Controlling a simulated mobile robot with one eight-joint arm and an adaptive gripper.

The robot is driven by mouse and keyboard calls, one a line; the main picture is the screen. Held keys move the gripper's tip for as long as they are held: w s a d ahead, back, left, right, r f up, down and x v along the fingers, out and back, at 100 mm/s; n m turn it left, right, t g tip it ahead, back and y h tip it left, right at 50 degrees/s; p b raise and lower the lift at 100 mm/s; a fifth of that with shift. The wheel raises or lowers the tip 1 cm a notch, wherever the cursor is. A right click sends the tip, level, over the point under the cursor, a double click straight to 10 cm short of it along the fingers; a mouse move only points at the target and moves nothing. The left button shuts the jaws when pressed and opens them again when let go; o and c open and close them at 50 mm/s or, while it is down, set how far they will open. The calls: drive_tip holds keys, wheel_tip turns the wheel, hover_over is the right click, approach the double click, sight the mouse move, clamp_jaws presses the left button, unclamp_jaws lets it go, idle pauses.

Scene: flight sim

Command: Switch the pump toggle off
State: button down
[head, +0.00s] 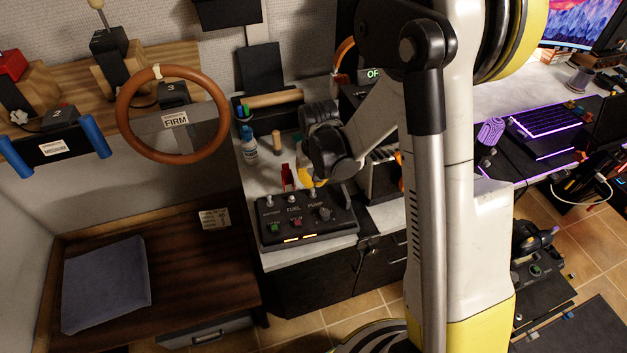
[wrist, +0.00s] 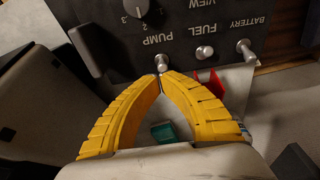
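The black control panel (head: 335,230) lies on the counter, with toggles marked BATTERY, FUEL and PUMP. In the wrist view its labels are upside down. The silver pump toggle (wrist: 162,62) stands just beyond my fingertips; the fuel toggle (wrist: 205,53) and battery toggle (wrist: 245,48) are to its right. My gripper (wrist: 161,77) has its yellow fingers curved in, with tips together and nothing seen between them. Whether the tips touch the pump toggle I cannot tell. In the head view my gripper (head: 310,182) is at the panel's far edge, partly hidden by my wrist.
A raised red guard (head: 287,177) stands behind the fuel toggle, close to my right finger in the wrist view. A small bottle (head: 250,148) stands on the counter to the left. A steering wheel (head: 122,105) is further left. A rotary knob (wrist: 137,8) is on the panel.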

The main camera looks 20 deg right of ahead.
idle(0.4)
drive_tip(key=shift+r+p, duration=0.5)
drive_tip(key=shift+r, duration=0.35)
drive_tip(key=shift+w+r, duration=0.2)
drive_tip(key=shift+w, duration=0.05)
drive_tip(key=s+r+p, duration=0.3)
drive_tip(key=r+p, duration=0.1)
drive_tip(key=r, duration=0.4)
drive_tip(key=shift+s+a+r, duration=0.15)
drive_tip(key=shift+s+r, duration=0.1)
drive_tip(key=shift+s, duration=0.15)
